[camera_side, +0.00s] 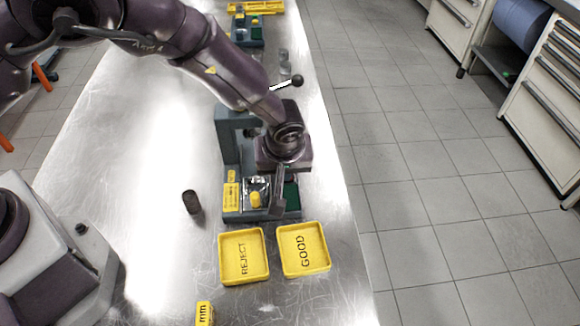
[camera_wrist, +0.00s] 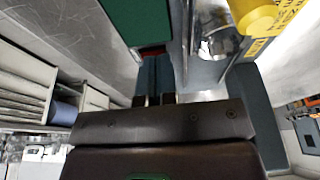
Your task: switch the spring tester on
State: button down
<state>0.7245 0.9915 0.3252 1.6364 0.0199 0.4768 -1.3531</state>
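The spring tester (camera_side: 229,145) is a blue-grey machine on the steel bench, with a lever ending in a black ball (camera_side: 297,80). Its front carries a yellow label plate (camera_side: 231,197), a yellow cylindrical part (camera_side: 255,199) and a green panel (camera_side: 292,194). My gripper (camera_side: 278,208) points down at the tester's front, beside the green panel. In the wrist view, my gripper's fingers (camera_wrist: 158,72) lie side by side with no clear gap and look shut and empty. A small dark red patch (camera_wrist: 152,49) shows just beyond them. I cannot tell whether the fingertips touch anything.
Yellow REJECT (camera_side: 243,273) and GOOD (camera_side: 303,265) trays lie in front of the tester. A dark cylinder (camera_side: 191,201) stands to its left, and a small yellow block (camera_side: 204,313) lies near the front. The bench's left middle is clear; its right edge is close to the tester.

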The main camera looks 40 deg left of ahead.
jog(key=shift+r, duration=0.15)
jog(key=shift+w+r, duration=0.1)
jog(key=shift+r, duration=0.25)
jog(key=v, duration=1.3)
jog(key=shift+a+r, duration=0.15)
jog(key=shift+a, duration=0.2)
jog(key=shift+w, duration=0.25)
jog(key=shift+w+d, duration=0.5)
jog(key=shift+d, duration=0.05)
jog(key=x, duration=1.3)
jog(key=shift+s+d, duration=0.25)
jog(key=shift+d, duration=0.05)
jog(key=shift+f, duration=0.55)
